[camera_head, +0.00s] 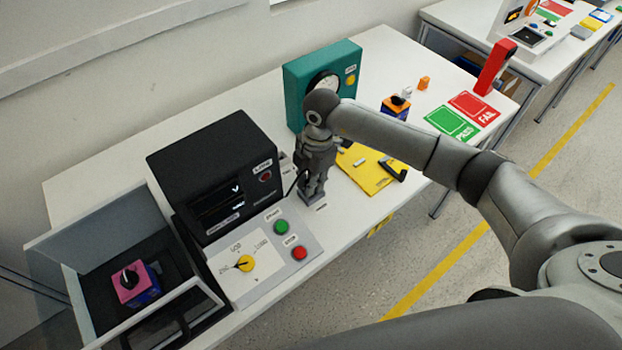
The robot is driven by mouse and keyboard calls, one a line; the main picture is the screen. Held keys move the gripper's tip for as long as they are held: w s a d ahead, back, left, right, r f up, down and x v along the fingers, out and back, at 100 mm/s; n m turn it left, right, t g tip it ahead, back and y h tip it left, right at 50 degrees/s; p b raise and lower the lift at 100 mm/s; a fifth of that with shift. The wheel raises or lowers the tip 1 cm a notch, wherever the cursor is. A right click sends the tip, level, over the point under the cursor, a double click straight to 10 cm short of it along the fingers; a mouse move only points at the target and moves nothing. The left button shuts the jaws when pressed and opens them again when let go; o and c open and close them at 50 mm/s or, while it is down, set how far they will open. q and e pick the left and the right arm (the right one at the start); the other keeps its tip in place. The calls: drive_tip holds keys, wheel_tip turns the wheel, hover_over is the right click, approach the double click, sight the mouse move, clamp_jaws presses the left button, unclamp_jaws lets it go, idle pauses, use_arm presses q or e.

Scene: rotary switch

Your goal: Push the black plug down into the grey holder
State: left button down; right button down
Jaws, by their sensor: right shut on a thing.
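My right gripper (312,190) points straight down just right of the black meter box, near the middle of the table. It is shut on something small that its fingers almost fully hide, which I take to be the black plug. A thin dark curved line shows at the left of the fingers; I cannot tell whether it is part of the plug. A small grey piece at the fingertips, low against the table, looks like the grey holder, but it is mostly covered. I cannot see how deep the plug sits. My left gripper is not in view.
The black meter box (215,170) and a grey panel with a yellow knob (245,263), green button (281,227) and red button (299,253) stand left. A teal box (300,85) stands behind. A yellow plate (365,172) lies right. An open case (80,262) is at far left.

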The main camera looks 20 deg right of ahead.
drive_tip(key=shift+f, duration=0.5)
drive_tip(key=c, duration=1.3)
unclamp_jaws()
drive_tip(key=shift+r, duration=0.1)
wheel_tip(320, 180, up, 12)
drive_tip(key=d, duration=0.1)
drive_tip(key=shift+d, duration=0.15)
drive_tip(key=shift+w, duration=0.1)
